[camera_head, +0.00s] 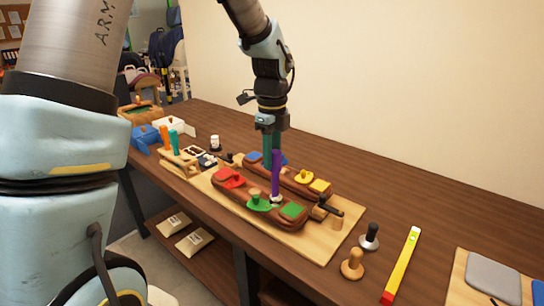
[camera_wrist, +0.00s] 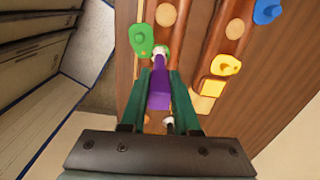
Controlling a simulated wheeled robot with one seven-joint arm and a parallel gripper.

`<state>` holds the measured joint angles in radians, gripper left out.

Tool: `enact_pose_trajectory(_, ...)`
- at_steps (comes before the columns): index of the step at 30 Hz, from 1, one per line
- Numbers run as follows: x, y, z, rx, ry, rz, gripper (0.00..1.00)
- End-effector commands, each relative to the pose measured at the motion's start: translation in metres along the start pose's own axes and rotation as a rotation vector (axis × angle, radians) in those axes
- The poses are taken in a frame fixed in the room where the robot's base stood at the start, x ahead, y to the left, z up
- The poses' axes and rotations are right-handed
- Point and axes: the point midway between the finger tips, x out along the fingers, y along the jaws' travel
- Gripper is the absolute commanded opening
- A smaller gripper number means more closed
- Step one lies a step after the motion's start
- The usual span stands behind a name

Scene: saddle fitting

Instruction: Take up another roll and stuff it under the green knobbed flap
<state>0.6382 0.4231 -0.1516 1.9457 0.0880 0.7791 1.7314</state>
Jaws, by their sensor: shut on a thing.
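My gripper (camera_head: 272,155) is shut on a long purple piece (camera_head: 277,172), held upright above the near brown padded panel. Its lower end meets a pale, whitish bit beside the green knobbed flap (camera_head: 259,204). In the wrist view the purple piece (camera_wrist: 159,92) lies between the two teal fingers, its far end against the whitish bit with a green edge. The green flap (camera_wrist: 141,37) is just left of that end there. I cannot tell whether the end touches the flap or is under it. The near panel (camera_head: 228,188) also carries a red flap and a green square.
The far panel has a blue flap, a yellow flap (camera_head: 304,177) and a yellow square. Orange and teal upright pieces (camera_head: 174,142) stand in a wooden rack at left. Knobbed tools (camera_head: 352,265) and a yellow level (camera_head: 402,265) lie right. Bare table shows behind.

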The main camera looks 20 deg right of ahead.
Motion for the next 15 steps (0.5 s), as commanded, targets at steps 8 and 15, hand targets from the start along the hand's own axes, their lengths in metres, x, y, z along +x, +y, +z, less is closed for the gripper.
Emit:
enact_pose_trajectory(8,0.0006,-0.0001,0.0001,0.000,0.000,0.000,0.00)
enact_pose_trajectory(15,0.0049,0.0000,0.0000,0.000,0.000,0.000,0.00)
